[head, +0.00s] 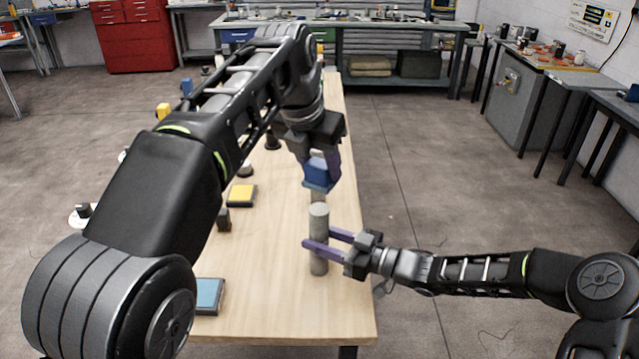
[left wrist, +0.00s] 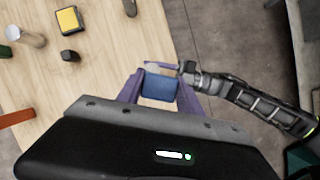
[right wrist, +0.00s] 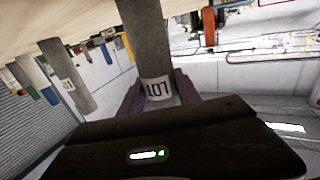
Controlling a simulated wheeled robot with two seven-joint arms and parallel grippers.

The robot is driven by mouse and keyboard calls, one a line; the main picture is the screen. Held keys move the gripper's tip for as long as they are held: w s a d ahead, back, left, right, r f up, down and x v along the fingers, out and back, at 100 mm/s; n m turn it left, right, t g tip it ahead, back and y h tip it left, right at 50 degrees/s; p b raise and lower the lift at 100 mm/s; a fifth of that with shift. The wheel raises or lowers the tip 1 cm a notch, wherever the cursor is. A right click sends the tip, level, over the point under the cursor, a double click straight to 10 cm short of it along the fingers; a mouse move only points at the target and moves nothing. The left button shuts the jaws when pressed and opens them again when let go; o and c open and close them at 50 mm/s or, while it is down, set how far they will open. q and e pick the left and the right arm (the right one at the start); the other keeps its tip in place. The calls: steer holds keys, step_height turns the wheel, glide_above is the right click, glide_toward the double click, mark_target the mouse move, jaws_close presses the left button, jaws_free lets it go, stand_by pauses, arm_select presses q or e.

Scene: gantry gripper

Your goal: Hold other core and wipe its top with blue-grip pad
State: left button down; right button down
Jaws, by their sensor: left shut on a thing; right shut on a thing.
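A grey cylindrical core (head: 319,259) is upright near the table's right edge. My right gripper (head: 306,240) is shut on it from the right, around its middle; the right wrist view shows the core (right wrist: 146,38) with a white label between the fingers. My left gripper (head: 321,165) is shut on the blue-grip pad (head: 318,174), above and beyond the core's top in the head view. In the left wrist view the blue grip (left wrist: 159,88) sits between the purple fingers and hides most of the core. The pad's underside is hard to make out; it looks apart from the core's top.
A yellow-topped block (head: 242,194), a small dark block (head: 223,219) and a light-blue-topped block (head: 209,294) lie on the wooden table (head: 270,310). Another labelled core (right wrist: 68,78) shows in the right wrist view. My left arm covers much of the table's left side.

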steer(key=c, duration=0.8)
jaws_free()
steer(key=shift+o, duration=0.2)
steer(key=v, duration=1.2)
steer(key=shift+s, duration=0.1)
